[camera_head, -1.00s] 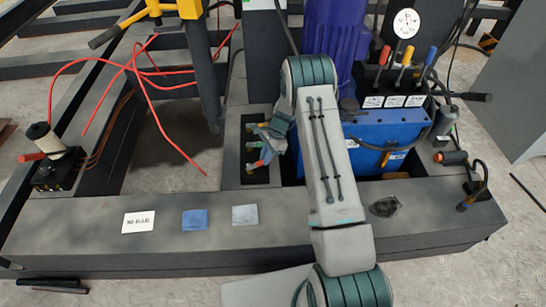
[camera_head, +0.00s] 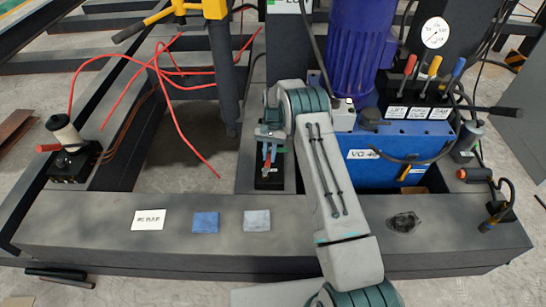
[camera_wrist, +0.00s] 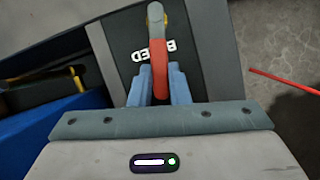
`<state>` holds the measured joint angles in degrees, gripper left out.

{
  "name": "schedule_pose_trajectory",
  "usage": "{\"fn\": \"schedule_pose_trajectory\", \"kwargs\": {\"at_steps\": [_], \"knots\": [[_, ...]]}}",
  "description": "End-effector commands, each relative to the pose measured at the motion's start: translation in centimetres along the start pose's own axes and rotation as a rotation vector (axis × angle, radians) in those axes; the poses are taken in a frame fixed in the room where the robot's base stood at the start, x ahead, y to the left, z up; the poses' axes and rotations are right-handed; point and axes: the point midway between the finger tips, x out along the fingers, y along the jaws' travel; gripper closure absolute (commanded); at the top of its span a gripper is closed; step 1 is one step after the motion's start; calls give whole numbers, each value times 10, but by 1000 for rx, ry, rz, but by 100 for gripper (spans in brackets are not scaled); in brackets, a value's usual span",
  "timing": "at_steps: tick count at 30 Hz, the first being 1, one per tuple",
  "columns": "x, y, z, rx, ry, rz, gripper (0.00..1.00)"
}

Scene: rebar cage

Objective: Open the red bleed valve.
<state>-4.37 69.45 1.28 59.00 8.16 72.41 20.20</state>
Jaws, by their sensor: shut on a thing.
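The red bleed valve handle (camera_wrist: 158,62) stands up from a dark plate lettered "BLEED" (camera_wrist: 155,49) in the wrist view. Its tip is pale grey, with a bit of yellow beside it. My gripper (camera_wrist: 161,86) is shut on the handle, with one blue finger on each side. In the head view, the small red handle (camera_head: 267,163) shows at my gripper (camera_head: 268,152), over the dark valve plate (camera_head: 269,181) left of the blue power unit. My fingers and wrist hide most of the valve body there.
The blue power unit (camera_head: 372,172) with several coloured levers and a gauge (camera_head: 434,33) stands close right of my arm. Red hoses (camera_head: 192,140) hang at the left. A white card (camera_head: 148,219), a blue cloth (camera_head: 205,222) and a grey cloth (camera_head: 257,220) lie on the front beam (camera_head: 90,225).

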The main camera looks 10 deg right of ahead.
Motion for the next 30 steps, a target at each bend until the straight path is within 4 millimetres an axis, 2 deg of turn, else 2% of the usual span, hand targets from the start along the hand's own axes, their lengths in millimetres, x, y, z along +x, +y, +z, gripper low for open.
{"fn": "schedule_pose_trajectory", "kwargs": {"at_steps": [12,29,30], "knots": [[0,-14,1,-187,2,77,100],[0,-16,2,-217,1,89,100],[0,-16,2,-217,1,89,82]]}}
